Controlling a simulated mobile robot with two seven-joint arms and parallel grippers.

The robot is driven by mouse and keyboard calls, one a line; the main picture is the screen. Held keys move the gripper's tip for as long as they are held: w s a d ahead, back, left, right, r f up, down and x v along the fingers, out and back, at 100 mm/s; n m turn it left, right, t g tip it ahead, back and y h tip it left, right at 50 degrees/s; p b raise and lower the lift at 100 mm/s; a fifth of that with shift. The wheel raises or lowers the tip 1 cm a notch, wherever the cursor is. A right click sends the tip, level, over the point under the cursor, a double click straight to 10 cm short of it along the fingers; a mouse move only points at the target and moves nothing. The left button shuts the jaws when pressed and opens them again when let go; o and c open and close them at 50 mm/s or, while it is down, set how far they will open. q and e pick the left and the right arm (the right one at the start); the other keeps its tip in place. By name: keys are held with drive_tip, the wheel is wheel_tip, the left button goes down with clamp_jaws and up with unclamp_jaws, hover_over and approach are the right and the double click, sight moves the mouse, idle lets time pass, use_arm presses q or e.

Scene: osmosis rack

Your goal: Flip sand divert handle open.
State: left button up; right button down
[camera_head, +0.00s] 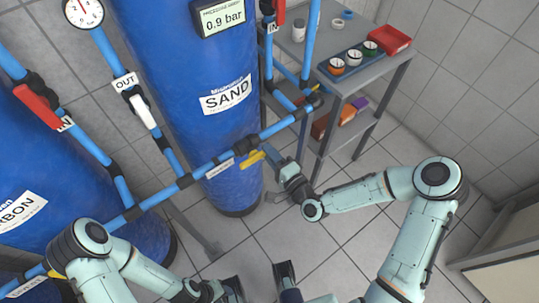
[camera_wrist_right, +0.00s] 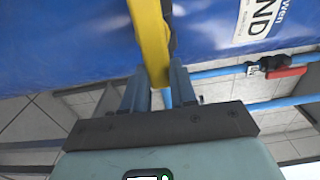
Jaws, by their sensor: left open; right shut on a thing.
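The yellow sand divert handle (camera_head: 252,159) sits on the blue pipe in front of the blue tank labelled SAND (camera_head: 228,95). In the head view it lies roughly alongside the pipe. In the right wrist view the yellow handle (camera_wrist_right: 150,40) runs down between the fingers. My right gripper (camera_head: 268,153) is shut on the handle's free end; its fingers (camera_wrist_right: 159,88) also show in the wrist view. The fingers partly hide the handle's tip. My left gripper (camera_head: 260,279) is open and empty at the bottom of the head view, away from the pipes.
A grey shelf rack (camera_head: 345,85) with small cups and a red tray (camera_head: 388,39) stands at the upper right. Other valves carry red (camera_head: 38,106) and white (camera_head: 143,111) handles. The carbon tank (camera_head: 35,195) is at the left. The tiled floor between the arms is free.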

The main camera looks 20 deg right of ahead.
drive_tip(key=shift+r+n, duration=0.1)
drive_tip(key=shift+n, duration=0.2)
drive_tip(key=c, duration=0.9)
unclamp_jaws()
drive_tip(key=p+v, duration=0.9)
drive_tip(key=v, duration=0.4)
drive_tip(key=shift+s, duration=0.2)
